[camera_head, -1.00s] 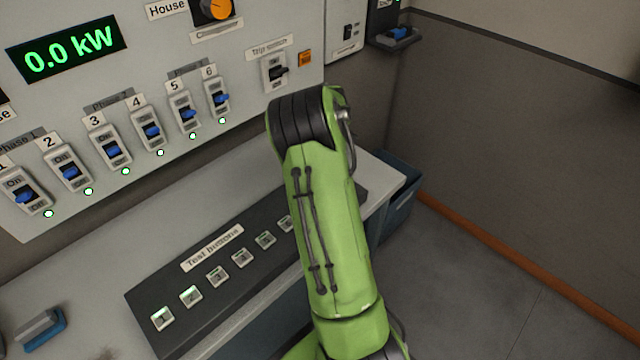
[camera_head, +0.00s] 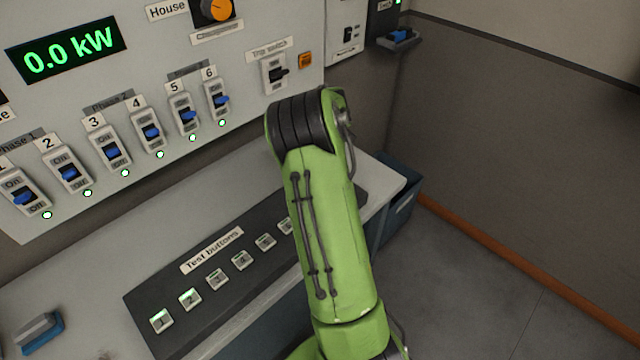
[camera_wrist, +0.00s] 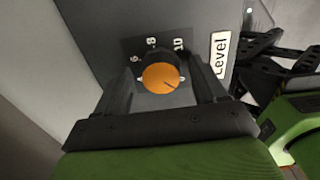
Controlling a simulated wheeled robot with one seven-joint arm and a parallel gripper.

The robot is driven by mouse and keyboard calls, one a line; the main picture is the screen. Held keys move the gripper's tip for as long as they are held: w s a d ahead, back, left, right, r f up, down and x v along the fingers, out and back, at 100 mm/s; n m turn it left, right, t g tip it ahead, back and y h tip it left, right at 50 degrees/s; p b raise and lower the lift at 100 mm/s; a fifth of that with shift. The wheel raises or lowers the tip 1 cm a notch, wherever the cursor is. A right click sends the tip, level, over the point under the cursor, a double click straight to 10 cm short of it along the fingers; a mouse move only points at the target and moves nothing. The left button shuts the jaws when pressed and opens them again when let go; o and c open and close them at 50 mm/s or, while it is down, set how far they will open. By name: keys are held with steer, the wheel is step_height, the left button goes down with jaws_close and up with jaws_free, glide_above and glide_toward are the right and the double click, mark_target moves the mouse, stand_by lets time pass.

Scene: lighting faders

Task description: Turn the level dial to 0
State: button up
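The level dial (camera_wrist: 161,78) is an orange-faced round knob with a dark body, seen in the wrist view. The numbers 6, 8 and 10 show above it, and a tilted "Level" label (camera_wrist: 219,54) is to its right. A dark line on its face points toward the lower right. My gripper (camera_wrist: 160,82) has one dark finger on each side of the dial, with a seemingly small gap between finger and knob; contact is hard to judge. In the head view my arm hides the gripper, and the level dial is not seen.
The wall panel (camera_head: 150,65) carries several blue-lever switches, a green "0.0 kW" display (camera_head: 68,48) and another orange dial (camera_head: 215,9) near a "House" label. A dark test-button box (camera_head: 150,300) lies on the counter. A blue bin (camera_head: 403,200) stands beyond the counter's right end.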

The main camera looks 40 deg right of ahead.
steer(key=shift+r, duration=0.1)
step_height(320, 180, up, 16)
steer(key=p, duration=0.4)
steer(key=shift+f, duration=0.2)
